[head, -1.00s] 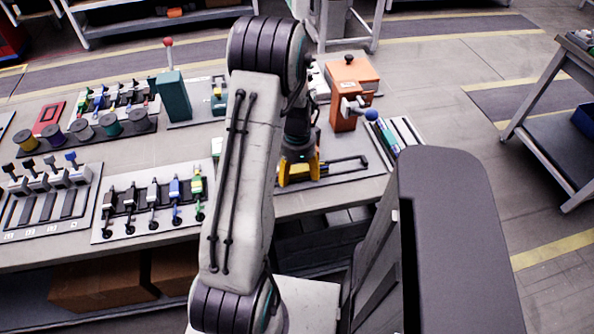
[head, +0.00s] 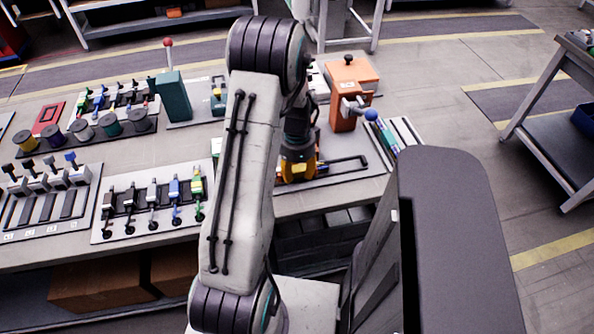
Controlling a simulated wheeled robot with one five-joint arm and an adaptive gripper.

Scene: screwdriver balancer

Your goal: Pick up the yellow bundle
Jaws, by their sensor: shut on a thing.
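My gripper (head: 297,170) is at the front right of the workbench, low over the grey board (head: 345,178), just right of my arm. Its orange and dark fingers are shut. A small bright yellow patch, the yellow bundle (head: 298,169), shows between the fingers. Most of the bundle is hidden by the gripper, and I cannot tell whether it touches the board.
A black bar (head: 345,163) lies on the board right of my gripper. An orange machine with a blue-knobbed lever (head: 345,105) stands behind. A rack of coloured tools (head: 152,203) is left of my arm. A slotted tray (head: 400,135) is at the right.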

